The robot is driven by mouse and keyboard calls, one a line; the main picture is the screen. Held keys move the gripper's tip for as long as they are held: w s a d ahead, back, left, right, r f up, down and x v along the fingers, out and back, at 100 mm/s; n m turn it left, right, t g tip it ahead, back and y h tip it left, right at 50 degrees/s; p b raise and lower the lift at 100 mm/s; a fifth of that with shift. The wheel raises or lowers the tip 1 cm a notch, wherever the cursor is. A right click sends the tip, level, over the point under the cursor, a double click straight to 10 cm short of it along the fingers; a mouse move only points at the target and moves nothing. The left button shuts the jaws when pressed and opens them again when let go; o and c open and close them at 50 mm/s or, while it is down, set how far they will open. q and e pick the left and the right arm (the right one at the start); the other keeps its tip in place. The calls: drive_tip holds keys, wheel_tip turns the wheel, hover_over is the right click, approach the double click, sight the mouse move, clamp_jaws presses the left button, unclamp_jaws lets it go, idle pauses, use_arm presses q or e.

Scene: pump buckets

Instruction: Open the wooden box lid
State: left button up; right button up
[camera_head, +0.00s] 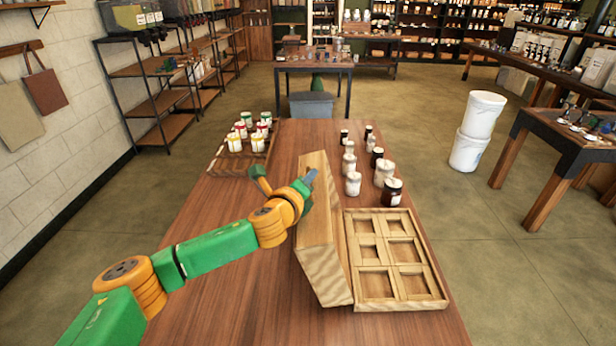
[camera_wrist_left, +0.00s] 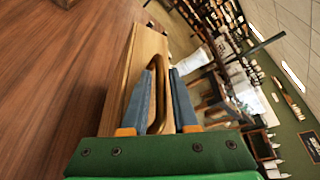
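The wooden box (camera_head: 395,310) lies on the table right of centre, its base showing several square, empty-looking compartments. Its lid (camera_head: 317,230) stands raised along the base's left side, roughly upright, so the compartments are uncovered. My left gripper (camera_head: 311,177) is at the lid's far upper part, its fingers partly hidden. My right gripper is in neither view.
Several white and dark jars (camera_head: 384,172) stand beyond the box base. A wooden rack (camera_head: 226,165) with several small coloured-lid jars is at the table's far left. The table (camera_head: 225,300) is bare left of the lid, apart from my arm above it.

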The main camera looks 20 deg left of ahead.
use_arm(q)
drive_tip(key=shift+w+f, duration=0.15)
drive_tip(key=shift+w, duration=0.3)
drive_tip(key=shift+s, duration=0.1)
drive_tip(key=shift+s, duration=0.1)
clamp_jaws()
idle(1.0)
